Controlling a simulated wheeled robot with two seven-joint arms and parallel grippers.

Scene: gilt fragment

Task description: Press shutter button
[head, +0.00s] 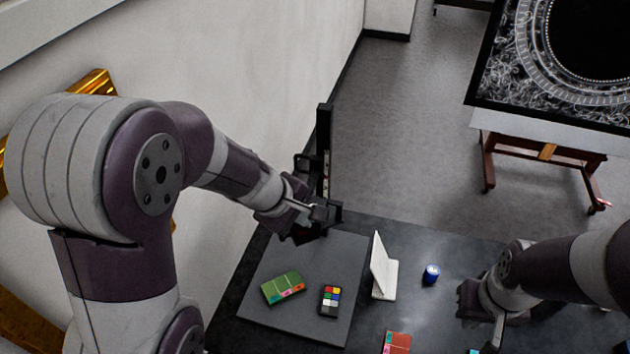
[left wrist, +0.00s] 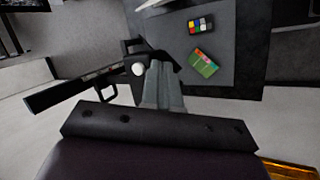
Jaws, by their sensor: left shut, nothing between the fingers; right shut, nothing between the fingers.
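A black copy stand column (head: 324,150) rises at the back edge of the dark table, with a dark bracket and camera-like body beside it, mostly hidden by my left gripper. In the left wrist view a round white button-like knob (left wrist: 138,69) sits on this black assembly (left wrist: 130,55). My left gripper (head: 318,212) is shut and empty at the assembly. In the left wrist view its closed fingertips (left wrist: 160,68) are just right of the white knob; I cannot tell whether they touch. My right gripper (head: 494,342) is shut and empty over the right part of the table.
On the grey board (head: 345,255) lie a green card (head: 283,288) and a colour checker (head: 330,300). A white folded card (head: 383,270), a blue can (head: 431,274) and a red card (head: 397,342) are to the right. A wall stands close on the left.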

